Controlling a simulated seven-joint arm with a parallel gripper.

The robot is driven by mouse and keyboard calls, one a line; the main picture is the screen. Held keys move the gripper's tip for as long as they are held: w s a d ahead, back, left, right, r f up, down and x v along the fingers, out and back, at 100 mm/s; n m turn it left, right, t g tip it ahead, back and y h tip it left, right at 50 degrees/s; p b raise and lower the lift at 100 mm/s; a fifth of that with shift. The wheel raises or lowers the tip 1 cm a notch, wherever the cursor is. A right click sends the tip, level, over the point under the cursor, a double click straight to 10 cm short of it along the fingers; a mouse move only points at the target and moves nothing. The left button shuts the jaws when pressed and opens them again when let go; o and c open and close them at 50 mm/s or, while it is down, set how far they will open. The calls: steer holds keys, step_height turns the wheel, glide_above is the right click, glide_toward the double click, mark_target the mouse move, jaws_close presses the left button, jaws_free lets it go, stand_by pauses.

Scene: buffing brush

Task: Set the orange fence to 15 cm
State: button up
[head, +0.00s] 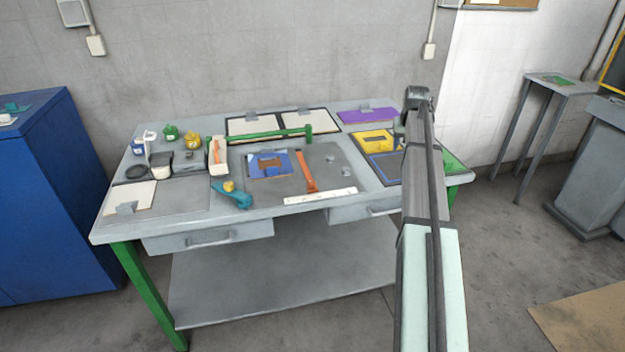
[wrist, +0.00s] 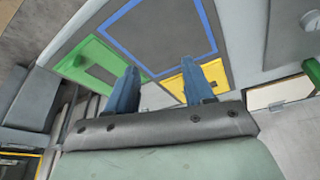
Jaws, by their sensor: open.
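The orange fence (head: 306,172) is a narrow orange bar lying on the grey board in the middle of the bench. Its front end is near a white ruler strip (head: 320,196) with small marks, too small to read. A green bar (head: 268,137) lies across the back of the board. My gripper shows in the wrist view (wrist: 158,70) with two blue fingers apart and nothing between them. It is over the right end of the bench, well right of the fence. In the head view my arm hides most of it. The orange fence is not clearly visible in the wrist view.
A blue plate (head: 287,165) lies left of the fence. A teal tool (head: 234,195) lies at the front. Small pots crowd the left back.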

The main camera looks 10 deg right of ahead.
steer(key=a+r+n+g+y, duration=0.1)
steer(key=a+r+n+g, duration=0.15)
steer(key=a, duration=1.65)
step_height(320, 180, up, 4)
steer(key=f+n, duration=0.1)
steer(key=n, duration=0.1)
glide_above(312, 181)
steer(key=shift+g+y, duration=0.3)
steer(key=shift+g, duration=0.15)
step_height(312, 181, down, 13)
steer(key=shift+r, duration=0.1)
steer(key=shift+c, duration=0.5)
jaws_close()
